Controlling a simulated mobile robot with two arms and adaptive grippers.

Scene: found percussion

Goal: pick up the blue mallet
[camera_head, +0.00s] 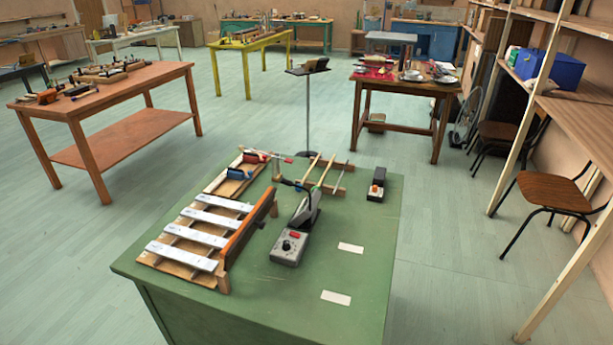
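The blue mallet (240,173) appears as a small blue cylindrical piece lying in a shallow wooden tray (215,186) at the back left of the green table. A red piece (254,157) of similar shape lies behind it in the same tray. The mallet's handle is too small to make out clearly. Neither of my grippers is in view.
The green table (345,275) also holds a metal-bar instrument (180,256) with an orange-brown board (248,232), a grey control box (288,247), a wooden stick rack (318,174) and a small black-and-wood block (377,184). The table's front right is clear except for two white labels.

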